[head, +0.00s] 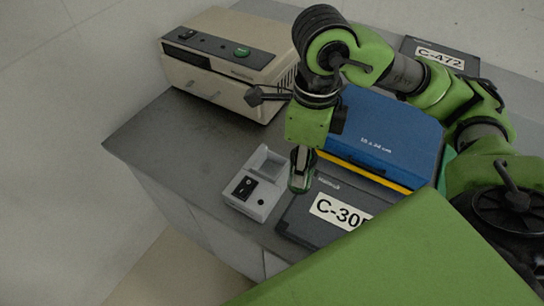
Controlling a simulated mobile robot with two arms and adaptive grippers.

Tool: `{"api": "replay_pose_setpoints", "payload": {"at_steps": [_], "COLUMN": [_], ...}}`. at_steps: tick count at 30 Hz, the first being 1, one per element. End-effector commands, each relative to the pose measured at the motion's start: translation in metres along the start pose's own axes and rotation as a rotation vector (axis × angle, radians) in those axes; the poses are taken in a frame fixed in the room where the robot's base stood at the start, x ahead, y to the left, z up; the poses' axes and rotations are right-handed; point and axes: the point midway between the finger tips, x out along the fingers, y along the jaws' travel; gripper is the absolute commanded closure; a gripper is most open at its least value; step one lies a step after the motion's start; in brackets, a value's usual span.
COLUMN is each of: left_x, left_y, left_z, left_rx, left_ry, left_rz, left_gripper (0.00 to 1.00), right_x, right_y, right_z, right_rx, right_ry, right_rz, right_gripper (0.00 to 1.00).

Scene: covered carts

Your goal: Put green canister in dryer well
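My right gripper (302,172) hangs fingers down from the arm that comes in from the right. It is just right of a small light grey unit (236,203) with a black switch and a squarish recess (267,162) at its back, which looks like the dryer and its well. The fingers look dark with pale green edges; whether they hold a green canister or are empty I cannot tell. No green canister shows clearly anywhere. My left gripper is not in view.
A beige instrument (235,62) with a green button stands at the back left. A blue case (385,135) stands behind a dark box labelled C-30 (300,222), its last digit hidden. A dark C-472 box (415,47) is at the back. The grey top (165,135) is clear at left.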

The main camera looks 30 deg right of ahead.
Motion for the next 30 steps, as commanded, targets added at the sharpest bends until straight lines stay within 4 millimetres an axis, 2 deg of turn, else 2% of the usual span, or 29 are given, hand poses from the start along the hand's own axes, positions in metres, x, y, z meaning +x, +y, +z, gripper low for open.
{"api": "replay_pose_setpoints", "payload": {"at_steps": [3,8,11,13,18,22,27,30], "left_x": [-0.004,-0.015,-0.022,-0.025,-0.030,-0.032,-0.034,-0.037], "left_y": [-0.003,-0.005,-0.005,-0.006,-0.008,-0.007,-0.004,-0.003], "left_z": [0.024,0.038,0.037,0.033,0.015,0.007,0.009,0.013], "left_rx": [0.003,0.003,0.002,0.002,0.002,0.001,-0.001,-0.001], "left_ry": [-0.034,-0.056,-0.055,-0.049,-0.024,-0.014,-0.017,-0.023], "left_rz": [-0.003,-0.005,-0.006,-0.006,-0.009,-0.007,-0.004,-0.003], "left_gripper": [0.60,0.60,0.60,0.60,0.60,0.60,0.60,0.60], "right_x": [0.008,0.023,0.034,0.048,0.077,0.089,0.098,0.112], "right_y": [-0.012,-0.040,-0.056,-0.065,-0.082,-0.088,-0.094,-0.093], "right_z": [0.014,0.042,0.059,0.069,0.086,0.093,0.098,0.097], "right_rx": [0.011,0.011,0.010,0.008,0.007,0.005,0.006,0.005], "right_ry": [0.004,0.005,0.005,0.006,0.005,0.001,0.002,0.005], "right_rz": [0.005,0.005,0.005,0.005,0.003,0.002,0.000,0.003], "right_gripper": [0.90,0.90,0.90,0.90,0.90,0.90,0.90,0.90]}}
